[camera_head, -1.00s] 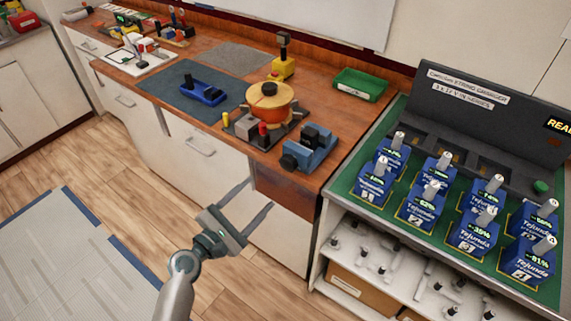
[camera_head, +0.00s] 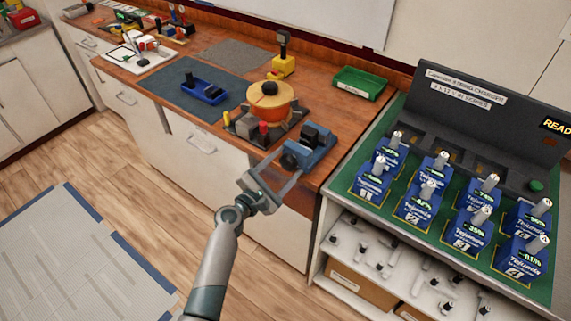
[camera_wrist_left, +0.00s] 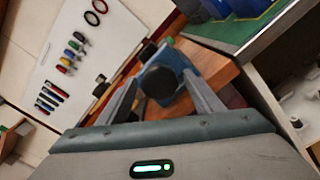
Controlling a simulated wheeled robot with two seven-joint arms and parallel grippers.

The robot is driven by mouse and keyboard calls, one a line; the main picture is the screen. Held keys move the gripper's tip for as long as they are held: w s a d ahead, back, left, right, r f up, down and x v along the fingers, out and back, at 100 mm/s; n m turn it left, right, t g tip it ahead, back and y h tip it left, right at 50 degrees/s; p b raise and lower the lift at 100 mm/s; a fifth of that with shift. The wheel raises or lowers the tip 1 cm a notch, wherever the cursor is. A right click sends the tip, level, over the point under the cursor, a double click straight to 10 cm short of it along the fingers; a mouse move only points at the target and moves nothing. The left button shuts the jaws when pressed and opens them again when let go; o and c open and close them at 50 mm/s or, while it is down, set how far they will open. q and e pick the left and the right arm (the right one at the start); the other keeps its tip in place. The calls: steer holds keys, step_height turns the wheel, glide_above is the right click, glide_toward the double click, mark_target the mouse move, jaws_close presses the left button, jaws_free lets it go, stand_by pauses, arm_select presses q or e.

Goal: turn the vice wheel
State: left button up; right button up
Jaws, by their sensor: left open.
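The blue vice (camera_head: 318,153) with dark jaws stands at the front right corner of the wooden worktop. Its dark round wheel (camera_head: 289,161) faces the front edge. In the left wrist view the wheel (camera_wrist_left: 158,83) shows as a dark disc in front of the blue vice body (camera_wrist_left: 184,62). My left gripper (camera_head: 284,164) is open at the worktop's front edge, with its fingers pointing at the wheel. In the wrist view the wheel appears between the two fingers. I cannot tell whether they touch it. My right gripper is not in view.
An orange pot (camera_head: 269,102) on a dark stand is left of the vice. A green tray (camera_head: 361,83) lies behind it. Several blue battery packs (camera_head: 420,208) stand on a green-topped bench at the right.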

arm_select(q)
steer(key=c, duration=1.1)
steer(key=shift+o, duration=0.2)
